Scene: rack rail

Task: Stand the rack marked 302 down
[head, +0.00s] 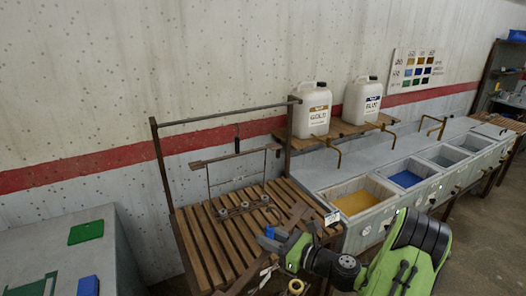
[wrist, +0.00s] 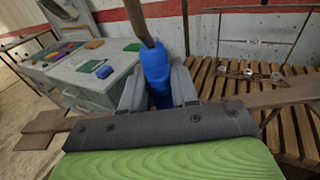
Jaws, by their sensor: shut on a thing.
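My gripper (head: 284,243) is shut on the blue grip (wrist: 157,76) of a rack, in front of the slatted bench. A brown rod rises from the grip. The rack's brown crossbar (wrist: 278,95) sticks out on both sides of my gripper in the wrist view. My gripper and arm hide most of its lower part. I cannot read a number on it. Another rack (head: 236,157) stands upright on the slatted bench (head: 196,240), with a dark upright grip and round pieces low on its frame.
A rail (head: 225,116) on posts runs above the bench's back. A tank line (head: 385,190) with gold and blue baths lies to the right, with white jugs (head: 312,108) behind. A grey cabinet (head: 108,245) stands left. Bare slats show at the bench's left and front.

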